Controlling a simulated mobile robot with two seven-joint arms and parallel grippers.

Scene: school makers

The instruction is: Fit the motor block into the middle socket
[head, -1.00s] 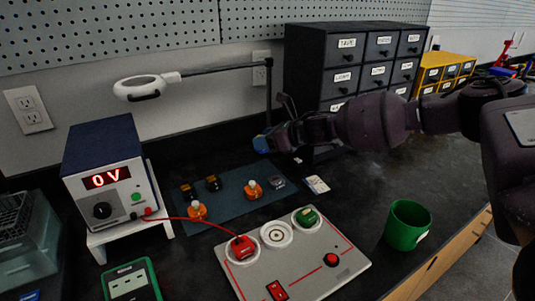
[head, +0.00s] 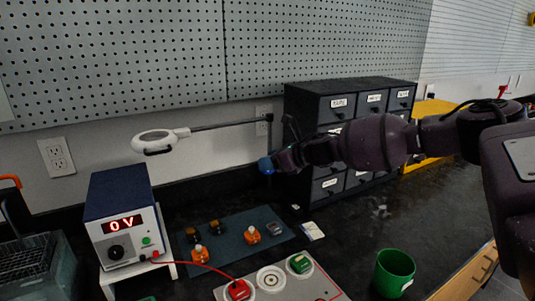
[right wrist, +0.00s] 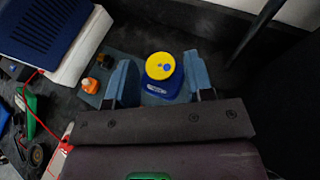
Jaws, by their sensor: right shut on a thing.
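My right gripper (head: 266,166) is raised above the back of the bench, in front of the drawer cabinet. In the right wrist view its blue fingers are shut on a blue block with a round yellow top (right wrist: 160,67), which I take to be the motor block. In the head view the block cannot be told apart from the blue fingertips. The middle socket (head: 270,279) is a white ring with a dark centre, empty, on the grey board (head: 297,289). A red block (head: 238,289) sits in the left socket and a green block (head: 300,263) in the right. My left gripper is not in view.
A power supply (head: 122,220) reading 0 V stands at left, its red lead running to the red block. A blue-grey mat (head: 230,232) holds several small parts. A green cup (head: 394,271) stands right of the board. A ring lamp (head: 160,141) overhangs the back.

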